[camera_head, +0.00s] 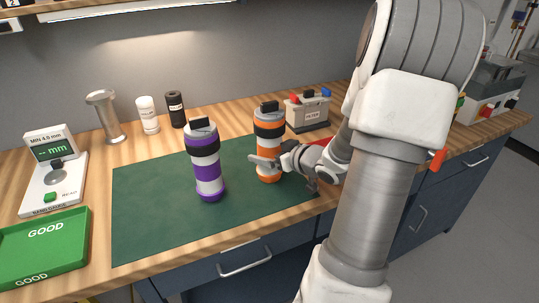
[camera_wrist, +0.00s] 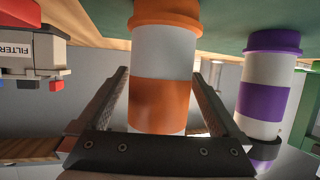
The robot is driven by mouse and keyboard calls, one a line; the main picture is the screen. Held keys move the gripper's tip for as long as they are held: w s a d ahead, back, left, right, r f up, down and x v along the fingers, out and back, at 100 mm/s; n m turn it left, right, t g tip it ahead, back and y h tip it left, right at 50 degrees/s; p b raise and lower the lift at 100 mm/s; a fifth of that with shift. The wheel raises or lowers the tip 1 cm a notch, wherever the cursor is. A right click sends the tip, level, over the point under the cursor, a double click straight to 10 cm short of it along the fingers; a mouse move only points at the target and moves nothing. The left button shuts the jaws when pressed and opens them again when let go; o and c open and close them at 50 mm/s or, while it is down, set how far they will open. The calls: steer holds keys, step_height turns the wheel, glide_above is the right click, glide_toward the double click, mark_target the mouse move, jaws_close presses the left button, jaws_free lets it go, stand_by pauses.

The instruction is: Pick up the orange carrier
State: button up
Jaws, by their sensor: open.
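The orange carrier (camera_head: 268,160) is an orange and white banded cylinder with a black band and latch near its top. It stands upright on the green mat (camera_head: 150,219). My gripper (camera_head: 282,171) is at its lower half in the head view, partly covering it. In the wrist view the picture is upside down, and the orange carrier (camera_wrist: 162,75) lies between the two open fingers (camera_wrist: 162,98). Gaps show beside it, and I cannot tell whether a finger touches it. The purple carrier (camera_head: 207,168) stands upright to its left, and it also shows in the wrist view (camera_wrist: 264,95).
A filter box (camera_head: 308,112) stands behind the orange carrier at its right. Two small bottles, white (camera_head: 148,116) and black (camera_head: 175,109), and a metal stand (camera_head: 108,117) are at the back. A gauge (camera_head: 54,170) and green tray (camera_head: 78,244) are left. The mat's left part is clear.

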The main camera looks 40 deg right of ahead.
steer(key=c, duration=1.4)
